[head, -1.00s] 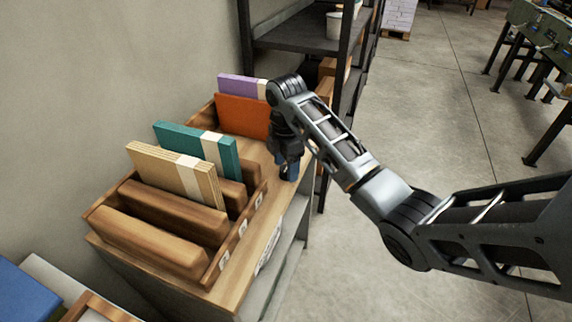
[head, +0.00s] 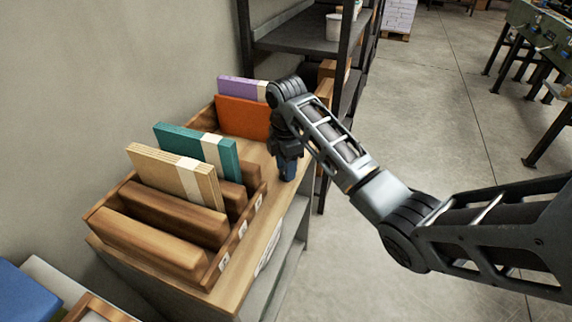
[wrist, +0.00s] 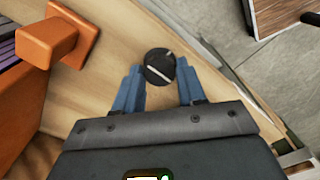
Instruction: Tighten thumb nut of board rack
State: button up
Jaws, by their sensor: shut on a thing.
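My gripper (head: 287,172) points down at the right edge of the wooden bench top, beside the rack's far part. In the wrist view its two blue fingers (wrist: 158,72) are shut on a round black thumb nut (wrist: 160,62), one on each side. A pale line crosses the nut's top, slightly slanted. The nut is hidden behind the fingers in the head view. The wooden board rack (head: 243,232) stands on the bench with a tan board (head: 165,175) and a teal board (head: 190,143) upright in it. Orange (head: 240,117) and purple (head: 235,86) boards stand farther back.
The bench top (head: 258,250) has a bare strip along its right edge. A dark metal shelf (head: 290,40) stands close behind my gripper. An orange peg-like block (wrist: 50,40) is left of the nut in the wrist view. Open concrete floor lies right.

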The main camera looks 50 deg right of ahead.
jog(key=shift+r, duration=0.1)
jog(key=m+p, duration=0.4)
jog(key=shift+r+p, duration=0.15)
jog(key=shift+p, duration=0.15)
jog(key=m+p, duration=0.1)
jog(key=m, duration=0.2)
jog(key=shift+m+p, duration=0.4)
jog(key=m, duration=0.4)
jog(key=shift+f+m, duration=0.25)
jog(key=shift+m, duration=0.05)
jog(key=m, duration=0.5)
jog(key=shift+m, duration=0.3)
jog(key=o, duration=1.1)
jog(key=shift+c, duration=0.2)
